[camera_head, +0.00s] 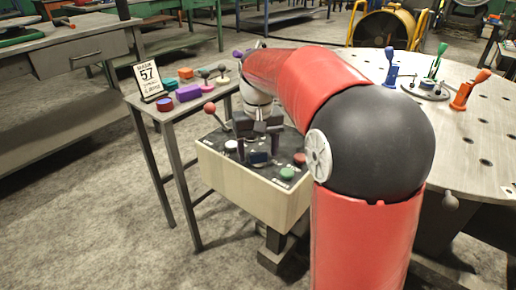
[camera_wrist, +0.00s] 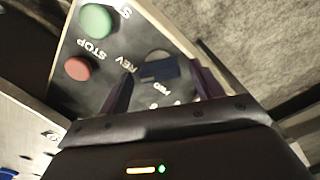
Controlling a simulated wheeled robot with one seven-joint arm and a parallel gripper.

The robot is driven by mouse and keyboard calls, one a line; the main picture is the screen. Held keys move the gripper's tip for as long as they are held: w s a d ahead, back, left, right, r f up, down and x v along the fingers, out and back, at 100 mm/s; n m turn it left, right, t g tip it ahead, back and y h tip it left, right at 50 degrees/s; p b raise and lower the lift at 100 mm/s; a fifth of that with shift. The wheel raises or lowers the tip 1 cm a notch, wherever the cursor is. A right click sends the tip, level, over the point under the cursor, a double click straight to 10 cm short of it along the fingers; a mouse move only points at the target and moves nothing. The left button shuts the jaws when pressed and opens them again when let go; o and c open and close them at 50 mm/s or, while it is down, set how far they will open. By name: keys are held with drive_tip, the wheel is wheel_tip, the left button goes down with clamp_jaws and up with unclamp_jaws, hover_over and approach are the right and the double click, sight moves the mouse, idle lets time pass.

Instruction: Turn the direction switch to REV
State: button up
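The direction switch (camera_wrist: 160,70) is a dark blue bar knob on a grey round base, set in a black panel. In the wrist view the REV label lies to its left and another label, seemingly FWD, lies just below it. Which label the knob points at I cannot tell. In the head view the switch (camera_head: 258,158) shows small on the control box (camera_head: 248,196). My gripper (camera_wrist: 163,72) is open, with one finger on each side of the knob. Gaps seem to remain on both sides. In the head view my gripper (camera_head: 257,148) is over the box.
A green button (camera_wrist: 97,19) and a red STOP button (camera_wrist: 77,68) sit on the panel. A red-knobbed lever (camera_head: 210,108) stands at its left side. A side table (camera_head: 178,108) with coloured blocks is behind left. A round perforated table (camera_head: 470,160) is at right.

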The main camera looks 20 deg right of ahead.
sight(258, 153)
wheel_tip(258, 153, up, 7)
drive_tip(key=shift+r, duration=0.4)
drive_tip(key=shift+s, duration=0.1)
idle(0.3)
drive_tip(key=s+f+t, duration=0.2)
drive_tip(key=s+f, duration=0.2)
drive_tip(key=s, duration=0.7)
drive_tip(key=s+f+t, duration=0.3)
drive_tip(key=s+f, duration=0.1)
drive_tip(key=s, duration=0.7)
drive_tip(key=shift+s+f+t, duration=0.25)
drive_tip(key=shift+f+t, duration=0.05)
drive_tip(key=shift+f, duration=0.05)
idle(0.5)
